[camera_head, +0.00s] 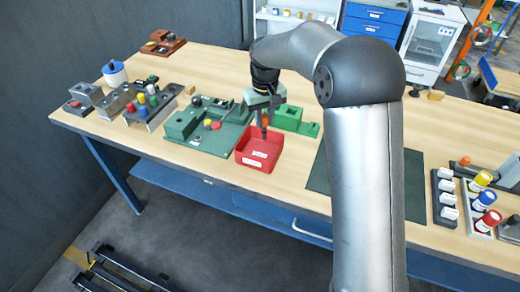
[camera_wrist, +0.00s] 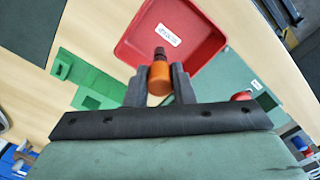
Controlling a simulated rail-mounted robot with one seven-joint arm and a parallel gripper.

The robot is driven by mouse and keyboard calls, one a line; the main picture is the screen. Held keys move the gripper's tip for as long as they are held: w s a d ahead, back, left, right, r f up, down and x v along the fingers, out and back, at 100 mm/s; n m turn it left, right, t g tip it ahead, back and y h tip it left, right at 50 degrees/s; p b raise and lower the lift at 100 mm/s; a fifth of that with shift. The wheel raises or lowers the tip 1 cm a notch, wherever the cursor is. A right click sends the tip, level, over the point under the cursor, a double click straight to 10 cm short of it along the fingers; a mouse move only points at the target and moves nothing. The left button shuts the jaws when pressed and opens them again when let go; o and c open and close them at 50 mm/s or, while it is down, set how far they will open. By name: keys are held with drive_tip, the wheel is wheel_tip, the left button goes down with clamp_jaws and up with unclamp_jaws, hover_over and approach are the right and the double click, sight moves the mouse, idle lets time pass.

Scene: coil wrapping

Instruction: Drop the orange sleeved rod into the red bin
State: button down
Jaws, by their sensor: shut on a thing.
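The orange sleeved rod (camera_wrist: 159,78) is held between the two dark fingers of my gripper (camera_wrist: 160,88) in the wrist view. It has an orange sleeve and a dark end. The red bin (camera_wrist: 196,20) is an open, shallow square box with a white label, just beyond the rod in the wrist view. In the head view, my gripper (camera_head: 265,122) points down above the far part of the red bin (camera_head: 258,160). A bit of the orange rod (camera_head: 265,129) shows under the fingers. The rod's exact height over the bin is hard to tell.
A green fixture board (camera_head: 212,133) stands left of the bin, and a green block (camera_head: 288,117) sits behind it. A dark green mat (camera_head: 318,178) lies to the right. Racks with coloured caps (camera_head: 480,190) stand at the far right of the wooden table.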

sight(265, 132)
drive_tip(key=shift+d+f+b, duration=0.1)
drive_tip(key=shift+f+b, duration=1.65)
drive_tip(key=shift+f, duration=1)
drive_tip(key=c, duration=1.2)
unclamp_jaws()
drive_tip(key=shift+o, duration=0.2)
drive_tip(key=shift+r, duration=0.1)
wheel_tip(265, 132, up, 17)
drive_tip(key=shift+r, duration=0.2)
drive_tip(key=s+d+f+m, duration=0.1)
drive_tip(key=s+d+f, duration=0.3)
drive_tip(key=s, duration=0.7)
drive_tip(key=s+d+f+m, duration=0.2)
drive_tip(key=s+d+f, duration=0.3)
drive_tip(key=s, duration=0.5)
drive_tip(key=s+d+f+m, duration=0.1)
drive_tip(key=s+d+f, duration=0.4)
drive_tip(key=s, duration=0.6)
drive_tip(key=shift+s+d+f+m+t, duration=0.25)
drive_tip(key=shift+s+d+m+t, duration=0.05)
drive_tip(key=shift+d, duration=0.85)
